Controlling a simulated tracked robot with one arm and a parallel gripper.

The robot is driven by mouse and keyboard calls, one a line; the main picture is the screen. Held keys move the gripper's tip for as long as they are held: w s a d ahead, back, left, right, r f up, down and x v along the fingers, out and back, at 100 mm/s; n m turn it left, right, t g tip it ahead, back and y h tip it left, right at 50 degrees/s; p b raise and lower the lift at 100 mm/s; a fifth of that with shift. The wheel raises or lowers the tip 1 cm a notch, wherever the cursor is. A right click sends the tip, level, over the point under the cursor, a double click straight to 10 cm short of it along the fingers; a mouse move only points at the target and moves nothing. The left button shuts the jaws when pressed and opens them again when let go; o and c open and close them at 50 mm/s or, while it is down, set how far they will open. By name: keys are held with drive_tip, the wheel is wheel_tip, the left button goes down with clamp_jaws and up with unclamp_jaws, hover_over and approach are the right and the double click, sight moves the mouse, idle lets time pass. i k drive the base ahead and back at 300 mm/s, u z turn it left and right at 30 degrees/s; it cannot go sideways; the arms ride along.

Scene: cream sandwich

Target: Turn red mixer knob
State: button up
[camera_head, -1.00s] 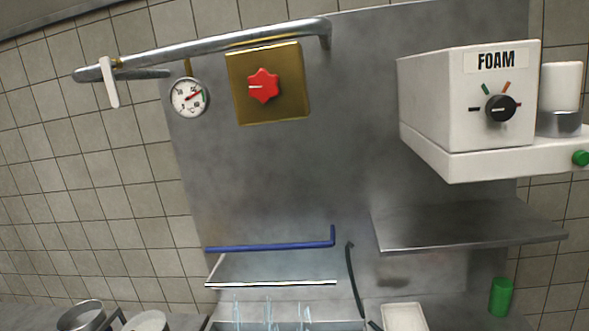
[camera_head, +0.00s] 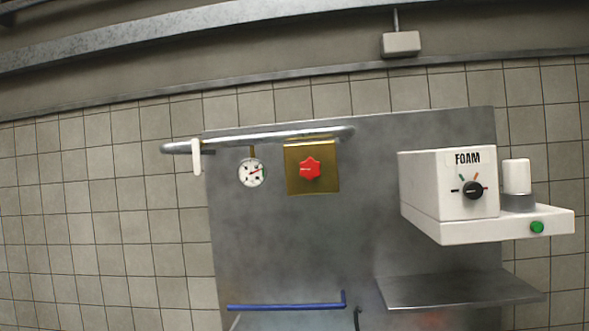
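The red mixer knob (camera_head: 310,168) is star-shaped with a pale pointer mark toward its left. It sits on a square brass plate (camera_head: 328,184) fixed to the grey metal wall panel. A round white gauge (camera_head: 252,173) with a red needle hangs just left of the plate. A metal pipe (camera_head: 262,139) runs above both, with a white lever (camera_head: 197,157) at its left end. My gripper is not in view, and nothing covers the knob.
A white FOAM machine (camera_head: 448,185) with a black dial (camera_head: 473,190) and green button (camera_head: 537,227) juts out at the right. A metal shelf (camera_head: 455,290) is below it. A blue bar (camera_head: 285,306) is low on the panel. The space before the knob looks clear.

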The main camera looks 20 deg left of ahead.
sight(310, 169)
drive_tip(key=u, duration=0.25)
drive_tip(key=i, duration=1.05)
drive_tip(key=z, duration=0.3)
